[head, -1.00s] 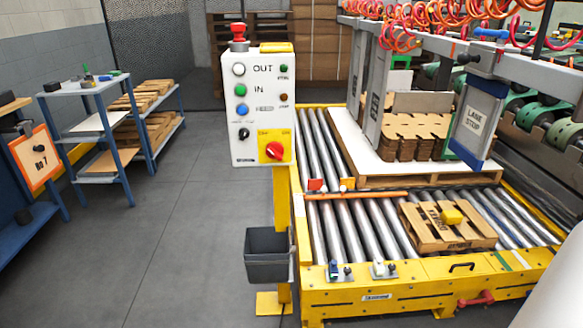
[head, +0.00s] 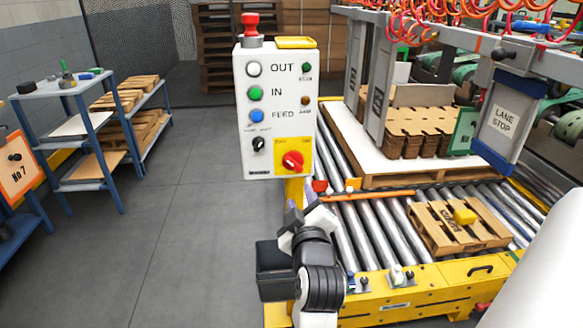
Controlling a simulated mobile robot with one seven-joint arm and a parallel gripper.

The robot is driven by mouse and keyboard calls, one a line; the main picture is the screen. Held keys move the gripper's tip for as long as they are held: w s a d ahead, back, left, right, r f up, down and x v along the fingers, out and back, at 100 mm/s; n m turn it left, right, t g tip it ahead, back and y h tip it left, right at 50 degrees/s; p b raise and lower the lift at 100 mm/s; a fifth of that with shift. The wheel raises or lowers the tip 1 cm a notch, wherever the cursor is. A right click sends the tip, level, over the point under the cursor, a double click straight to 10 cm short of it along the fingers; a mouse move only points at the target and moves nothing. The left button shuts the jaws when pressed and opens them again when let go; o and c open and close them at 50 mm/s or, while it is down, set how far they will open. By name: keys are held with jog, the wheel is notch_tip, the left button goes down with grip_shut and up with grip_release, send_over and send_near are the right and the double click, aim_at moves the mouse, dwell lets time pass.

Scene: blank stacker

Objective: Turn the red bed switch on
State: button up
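The red bed switch (head: 292,161) is a rotary knob on a yellow plate at the lower right of the white control box (head: 262,142). The knob looks turned at a slant; its exact setting is too small to tell. The plate's lettering is blurred now. My gripper (head: 301,206) is just below the box, in front of its yellow post, with its fingers pointing up. The two fingers look apart with nothing between them. It does not appear to touch the switch, which is fully visible above it.
A grey bin (head: 272,273) hangs below. Roller conveyor (head: 362,230) with a pallet (head: 455,232) lies right. Open floor (head: 185,225) lies left.

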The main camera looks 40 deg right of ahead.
aim_at(293, 165)
jog(key=p+x, duration=0.2)
jog(key=x, duration=1.1)
jog(key=shift+w+d, duration=0.1)
jog(key=shift+w, duration=0.25)
grip_shut()
